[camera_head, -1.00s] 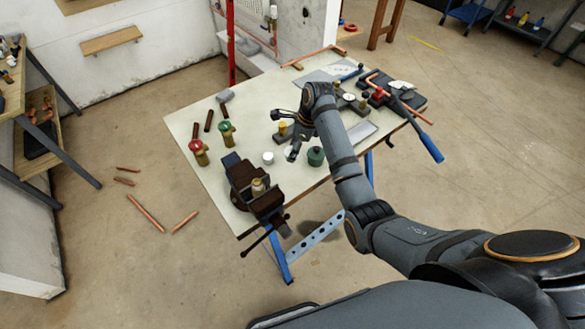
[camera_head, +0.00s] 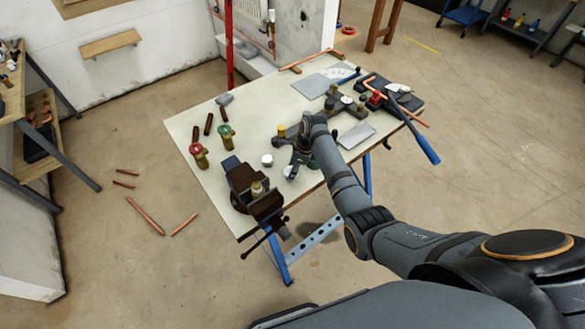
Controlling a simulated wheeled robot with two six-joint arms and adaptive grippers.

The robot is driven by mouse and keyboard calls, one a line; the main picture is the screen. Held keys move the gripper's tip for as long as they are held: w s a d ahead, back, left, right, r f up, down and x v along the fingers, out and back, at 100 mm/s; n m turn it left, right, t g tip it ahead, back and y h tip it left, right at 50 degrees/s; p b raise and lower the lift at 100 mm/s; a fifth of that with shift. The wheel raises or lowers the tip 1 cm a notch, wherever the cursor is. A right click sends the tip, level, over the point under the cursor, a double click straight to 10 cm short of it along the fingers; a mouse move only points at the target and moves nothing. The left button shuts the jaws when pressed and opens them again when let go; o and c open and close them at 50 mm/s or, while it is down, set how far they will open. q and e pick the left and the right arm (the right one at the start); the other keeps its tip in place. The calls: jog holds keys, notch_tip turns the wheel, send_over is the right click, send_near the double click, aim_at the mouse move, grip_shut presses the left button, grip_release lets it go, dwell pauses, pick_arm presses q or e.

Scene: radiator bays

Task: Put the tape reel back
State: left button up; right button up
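My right gripper (camera_head: 290,168) is low over the middle front of the workbench (camera_head: 230,116), with its arm coming in from the right. It is small and dark, and its own wrist partly covers it, so its finger gap is unclear. A small white round piece (camera_head: 267,160), possibly the tape reel, stands on the bench just left of the gripper, apart from it. A pale spot also shows at the fingertips; I cannot tell whether it is a held thing. A green tin (camera_head: 313,163) is mostly hidden behind the wrist. My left gripper is not in view.
A vise (camera_head: 254,192) is at the bench's front left corner. Red-topped (camera_head: 199,155) and green-topped (camera_head: 226,136) brass valves stand behind it. A yellow-topped fitting (camera_head: 281,130) is close behind the gripper. A blue-handled pipe bender (camera_head: 418,140) overhangs the right edge.

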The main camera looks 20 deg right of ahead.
jog(key=o, duration=0.8)
jog(key=shift+o, duration=0.2)
jog(key=v, duration=1.2)
jog(key=shift+b, duration=0.45)
jog(key=shift+r, duration=0.1)
